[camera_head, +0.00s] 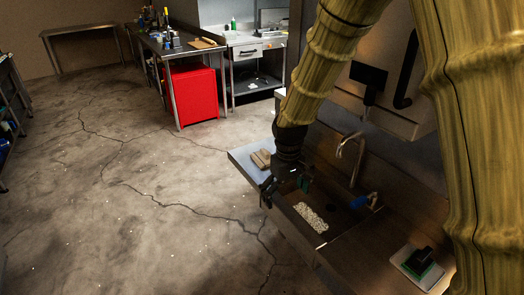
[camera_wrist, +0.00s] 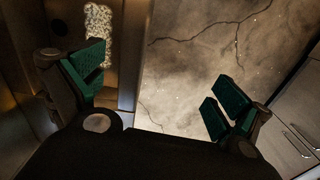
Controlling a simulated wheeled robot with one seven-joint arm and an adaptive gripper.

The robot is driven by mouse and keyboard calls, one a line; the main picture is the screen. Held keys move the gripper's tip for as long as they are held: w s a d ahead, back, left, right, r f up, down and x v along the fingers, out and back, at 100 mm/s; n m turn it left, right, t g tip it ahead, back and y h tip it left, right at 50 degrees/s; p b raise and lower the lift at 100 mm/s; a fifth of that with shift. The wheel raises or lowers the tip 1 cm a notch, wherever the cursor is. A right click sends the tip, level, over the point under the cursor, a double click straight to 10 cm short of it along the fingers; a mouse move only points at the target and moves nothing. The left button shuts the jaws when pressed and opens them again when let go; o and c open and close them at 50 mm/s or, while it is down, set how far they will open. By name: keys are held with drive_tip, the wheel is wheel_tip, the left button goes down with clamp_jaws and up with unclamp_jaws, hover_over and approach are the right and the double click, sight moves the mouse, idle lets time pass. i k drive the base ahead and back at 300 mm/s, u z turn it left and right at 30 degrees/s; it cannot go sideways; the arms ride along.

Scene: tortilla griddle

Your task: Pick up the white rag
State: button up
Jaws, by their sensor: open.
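The white rag (camera_head: 309,217) is a pale, speckled, elongated cloth that appears to lie in the sink basin. It also shows in the wrist view (camera_wrist: 98,22) at the upper left, just beyond my left finger, whose pad covers its lower end. My gripper (camera_head: 285,187) is over the left end of the sink, up and left of the rag in the head view. In the wrist view, my gripper (camera_wrist: 158,82) has its green-padded fingers wide apart. Nothing is between them but a view of the floor, so the rag is outside the jaws.
A faucet (camera_head: 350,150) rises behind the basin, with a blue item (camera_head: 360,202) beside it. Tan folded items (camera_head: 262,158) lie on the counter left of the sink. A white tray with a green-and-black item (camera_head: 418,262) is at the right. A red cabinet (camera_head: 192,96) stands farther back.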

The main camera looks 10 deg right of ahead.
sight(262, 157)
drive_tip(key=z, duration=0.05)
drive_tip(key=i, duration=1.15)
drive_tip(key=u, duration=0.05)
